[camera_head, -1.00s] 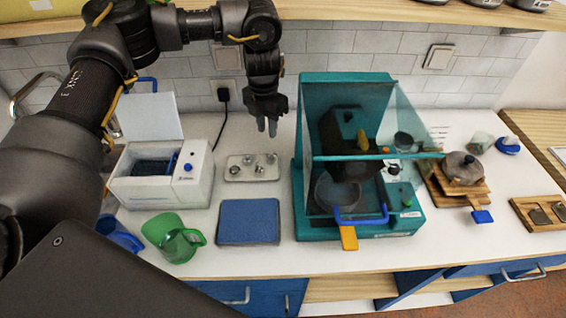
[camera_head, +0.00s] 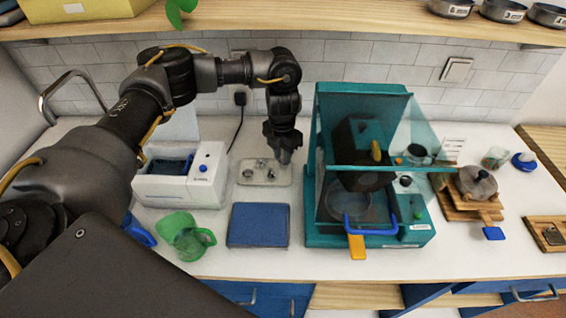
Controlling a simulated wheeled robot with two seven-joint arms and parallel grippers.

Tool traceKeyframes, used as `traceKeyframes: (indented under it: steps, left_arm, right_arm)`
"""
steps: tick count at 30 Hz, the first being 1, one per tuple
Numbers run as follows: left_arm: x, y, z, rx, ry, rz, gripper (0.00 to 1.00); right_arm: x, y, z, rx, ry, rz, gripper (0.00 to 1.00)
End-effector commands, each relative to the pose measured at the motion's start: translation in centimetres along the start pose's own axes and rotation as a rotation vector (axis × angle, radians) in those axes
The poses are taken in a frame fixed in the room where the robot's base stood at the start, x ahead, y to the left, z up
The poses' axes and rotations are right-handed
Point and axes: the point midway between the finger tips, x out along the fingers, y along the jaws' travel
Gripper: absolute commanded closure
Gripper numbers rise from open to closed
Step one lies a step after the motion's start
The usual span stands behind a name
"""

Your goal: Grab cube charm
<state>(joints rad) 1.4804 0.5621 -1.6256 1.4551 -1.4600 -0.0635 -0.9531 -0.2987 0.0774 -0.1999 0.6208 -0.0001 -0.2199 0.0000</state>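A small light tray (camera_head: 250,183) lies on the white counter and bears several small metal charms (camera_head: 270,174). They are too small for me to tell which one is the cube charm. My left gripper (camera_head: 284,160) points down over the right part of the tray, close above it. Its fingers look close together, but their gap is not clear, and they cover part of the tray. My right gripper is not in view.
A teal machine with clear panels (camera_head: 420,238) stands just right of the tray. A white box (camera_head: 205,180) stands to the left. Wooden boards with a pot (camera_head: 478,184) are farther right.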

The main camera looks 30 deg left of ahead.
Motion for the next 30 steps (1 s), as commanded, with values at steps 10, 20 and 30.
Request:
traceKeyframes:
  steps: [10, 20, 30]
  left_arm:
    - [2.6, 0.0, 0.0, 0.0, -0.001, 0.0, 0.75]
    - [2.6, 0.0, 0.0, -0.001, -0.001, 0.0, 1.0]
    - [2.3, 0.0, 0.0, -0.001, -0.001, 0.0, 1.0]
  right_arm:
    - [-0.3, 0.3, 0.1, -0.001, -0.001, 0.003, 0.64]
    - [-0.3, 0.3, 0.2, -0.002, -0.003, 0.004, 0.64]
    - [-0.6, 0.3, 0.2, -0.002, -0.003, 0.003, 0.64]
